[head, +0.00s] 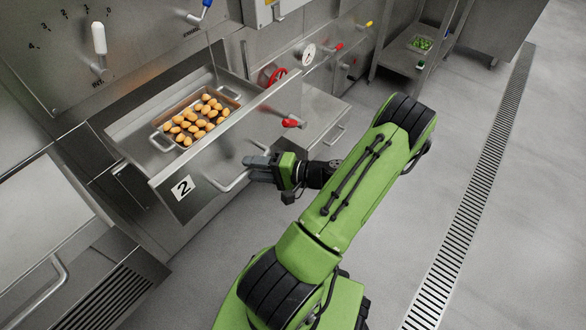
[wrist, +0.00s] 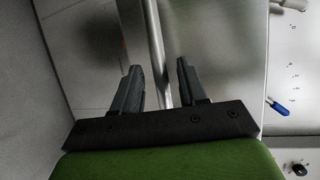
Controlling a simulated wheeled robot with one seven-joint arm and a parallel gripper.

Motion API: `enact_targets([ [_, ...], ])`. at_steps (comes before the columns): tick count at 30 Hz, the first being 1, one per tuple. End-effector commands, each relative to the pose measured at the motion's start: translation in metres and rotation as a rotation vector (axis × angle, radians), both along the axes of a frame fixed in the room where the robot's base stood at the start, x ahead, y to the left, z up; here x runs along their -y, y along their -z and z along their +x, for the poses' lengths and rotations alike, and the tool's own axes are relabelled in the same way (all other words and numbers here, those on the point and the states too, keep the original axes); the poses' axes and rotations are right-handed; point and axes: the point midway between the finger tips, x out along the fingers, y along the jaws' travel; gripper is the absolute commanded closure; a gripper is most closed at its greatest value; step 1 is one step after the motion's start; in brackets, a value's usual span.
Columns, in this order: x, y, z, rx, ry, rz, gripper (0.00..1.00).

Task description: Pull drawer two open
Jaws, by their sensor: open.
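Drawer two (head: 160,190), marked with a white "2" label (head: 182,188), stands pulled out from the steel cabinet in the head view.
A red-handled valve (head: 291,123) and a dial gauge (head: 308,54) are close to the right part of the drawer. Another steel drawer or ledge (head: 325,112) lies behind my gripper. A shelf (head: 405,60) stands at the back right. The grey floor (head: 440,140) at right is clear.

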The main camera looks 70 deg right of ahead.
Motion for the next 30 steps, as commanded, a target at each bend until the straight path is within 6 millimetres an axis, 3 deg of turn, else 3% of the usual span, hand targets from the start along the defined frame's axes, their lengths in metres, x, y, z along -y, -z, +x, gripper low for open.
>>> enact_targets([
  [9, 0.011, -0.02, -0.089, -0.003, 0.007, -0.003, 0.58],
  [15, 0.015, -0.027, -0.128, -0.001, 0.005, -0.002, 0.58],
  [19, 0.016, -0.027, -0.137, -0.001, 0.002, -0.001, 0.58],
  [30, 0.016, -0.027, -0.137, -0.001, 0.001, 0.0, 0.58],
])
